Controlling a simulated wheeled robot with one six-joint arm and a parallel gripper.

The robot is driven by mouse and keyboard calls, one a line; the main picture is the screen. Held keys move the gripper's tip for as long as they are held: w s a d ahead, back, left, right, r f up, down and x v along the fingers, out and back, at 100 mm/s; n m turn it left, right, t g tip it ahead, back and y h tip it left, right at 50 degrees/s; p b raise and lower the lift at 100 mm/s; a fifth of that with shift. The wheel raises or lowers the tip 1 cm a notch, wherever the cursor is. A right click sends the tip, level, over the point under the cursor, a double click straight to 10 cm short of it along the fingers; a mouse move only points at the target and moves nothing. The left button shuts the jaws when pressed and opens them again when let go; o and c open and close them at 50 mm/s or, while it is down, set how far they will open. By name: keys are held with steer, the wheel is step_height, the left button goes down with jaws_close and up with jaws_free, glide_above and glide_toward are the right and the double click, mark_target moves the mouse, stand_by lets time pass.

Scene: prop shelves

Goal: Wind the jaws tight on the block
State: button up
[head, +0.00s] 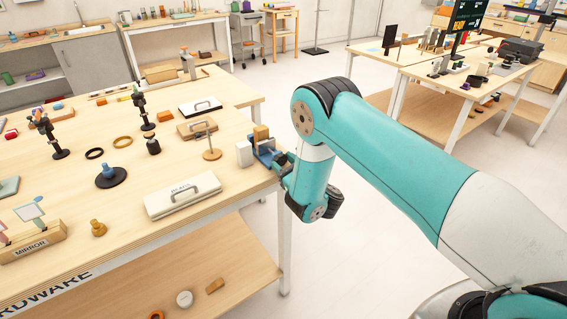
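A small blue vise (266,153) stands at the right edge of the wooden table. A tan block (261,133) shows upright at the vise, between or just behind its jaws; I cannot tell whether the jaws touch it. My gripper (283,165) is at the right side of the vise, just off the table edge, where the vise's handle would be. My own wrist covers most of the gripper, so the fingers, the handle and any grip on it are hidden.
The table (130,213) holds several other props.

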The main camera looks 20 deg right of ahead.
steer(key=shift+m+b, duration=0.3)
steer(key=shift+m, duration=2)
steer(key=o, duration=0.6)
